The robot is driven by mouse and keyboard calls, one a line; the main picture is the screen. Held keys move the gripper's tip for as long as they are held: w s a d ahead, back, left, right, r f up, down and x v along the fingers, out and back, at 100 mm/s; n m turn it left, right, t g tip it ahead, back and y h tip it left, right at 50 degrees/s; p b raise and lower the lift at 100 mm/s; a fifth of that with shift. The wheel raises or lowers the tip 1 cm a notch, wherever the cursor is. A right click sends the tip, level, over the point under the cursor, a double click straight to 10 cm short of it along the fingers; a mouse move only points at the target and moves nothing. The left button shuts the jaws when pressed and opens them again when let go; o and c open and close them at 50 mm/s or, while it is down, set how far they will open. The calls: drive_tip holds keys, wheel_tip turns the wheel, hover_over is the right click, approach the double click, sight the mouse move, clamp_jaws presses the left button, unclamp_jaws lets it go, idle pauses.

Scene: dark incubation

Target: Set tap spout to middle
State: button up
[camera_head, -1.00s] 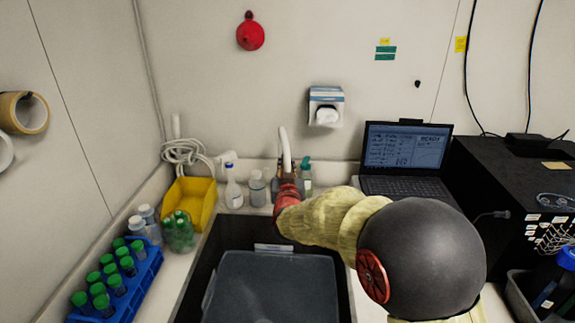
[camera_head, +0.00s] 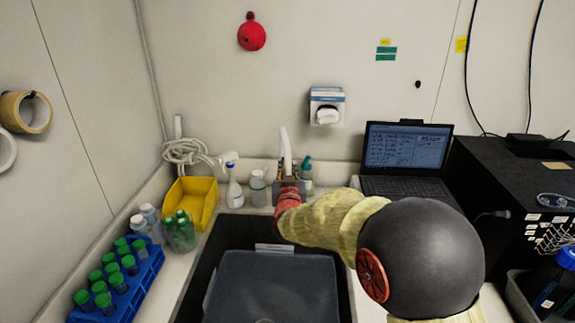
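The white tap spout (camera_head: 285,147) rises behind the sink (camera_head: 205,252), close to its middle from left to right. It stands nearly upright and leans slightly left at its top. My gripper (camera_head: 287,185) is at the lower part of the spout, at the back edge of the sink. My red wrist and yellow-sleeved arm reach to it from the right. The fingers are small and dark here, and I cannot tell whether they touch the spout or are closed on it. The base of the tap is hidden behind my gripper.
A spray bottle (camera_head: 235,188) and a small bottle (camera_head: 258,189) stand left of the tap, and a green-topped bottle (camera_head: 306,174) stands right. A yellow bin (camera_head: 190,203) and blue tube rack (camera_head: 128,290) are at left. A laptop (camera_head: 407,147) is at right.

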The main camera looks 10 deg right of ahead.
drive_tip(key=o, duration=0.4)
drive_tip(key=shift+w+r, duration=0.1)
drive_tip(key=shift+r, duration=0.35)
drive_tip(key=shift+c, duration=0.2)
drive_tip(key=shift+s, duration=0.25)
drive_tip(key=s+a, duration=0.2)
drive_tip(key=s, duration=0.9)
drive_tip(key=shift+s, duration=0.15)
